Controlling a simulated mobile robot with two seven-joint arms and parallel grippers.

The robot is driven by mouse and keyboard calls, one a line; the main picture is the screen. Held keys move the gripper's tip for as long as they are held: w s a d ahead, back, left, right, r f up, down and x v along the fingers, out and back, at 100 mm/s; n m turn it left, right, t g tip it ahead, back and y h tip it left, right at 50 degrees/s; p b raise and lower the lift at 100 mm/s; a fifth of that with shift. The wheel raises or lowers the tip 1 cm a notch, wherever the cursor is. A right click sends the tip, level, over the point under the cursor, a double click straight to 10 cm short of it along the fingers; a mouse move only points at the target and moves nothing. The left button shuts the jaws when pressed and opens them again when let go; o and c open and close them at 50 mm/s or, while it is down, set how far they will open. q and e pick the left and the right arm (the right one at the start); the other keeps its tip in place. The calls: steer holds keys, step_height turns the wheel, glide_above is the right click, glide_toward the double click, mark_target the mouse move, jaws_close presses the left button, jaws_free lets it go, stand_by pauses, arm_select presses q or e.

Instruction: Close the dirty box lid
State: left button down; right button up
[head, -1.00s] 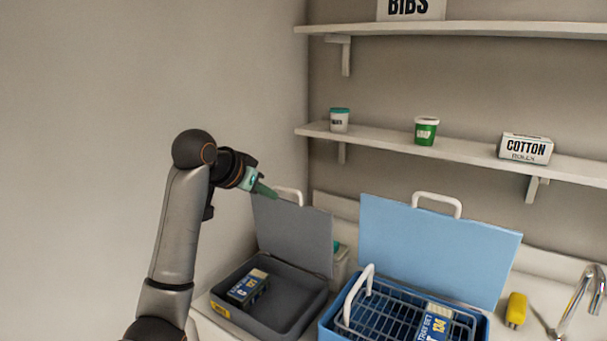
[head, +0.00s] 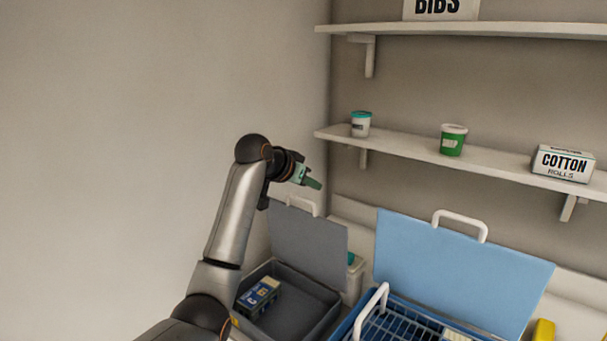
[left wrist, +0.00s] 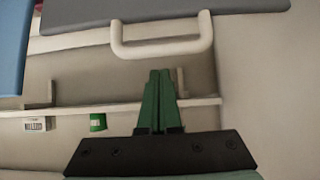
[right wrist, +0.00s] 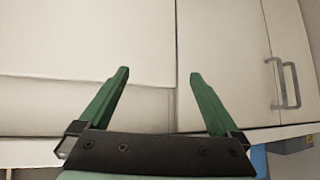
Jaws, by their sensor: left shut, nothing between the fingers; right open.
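The dirty box is the grey box (head: 318,314), open on the counter in the head view, with a small blue labelled carton (head: 258,296) inside. Its grey lid (head: 308,245) stands upright at the back, with a white handle on top. My left gripper (head: 314,184) is shut and empty, just above the lid's handle in that view; contact is not visible. In the left wrist view the lid (left wrist: 165,10) and its white handle (left wrist: 162,48) show above the shut fingers (left wrist: 160,75), with a gap. My right gripper (right wrist: 160,82) is open and empty.
A blue box with a wire rack and raised blue lid (head: 455,272) stands right of the grey box. Shelves above hold cups and a cotton rolls box (head: 562,164). A yellow object (head: 543,331) lies at right. The right wrist view shows white cabinet doors with handles (right wrist: 283,84).

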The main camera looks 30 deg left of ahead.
mark_target(301, 198)
arm_select(q)
steer(key=shift+s+a+f, duration=0.15)
steer(key=shift+s+f, duration=0.05)
steer(key=shift+s, duration=0.7)
steer(key=shift+s+a+f, duration=0.1)
steer(key=shift+s+f, duration=0.1)
steer(key=shift+s, duration=0.65)
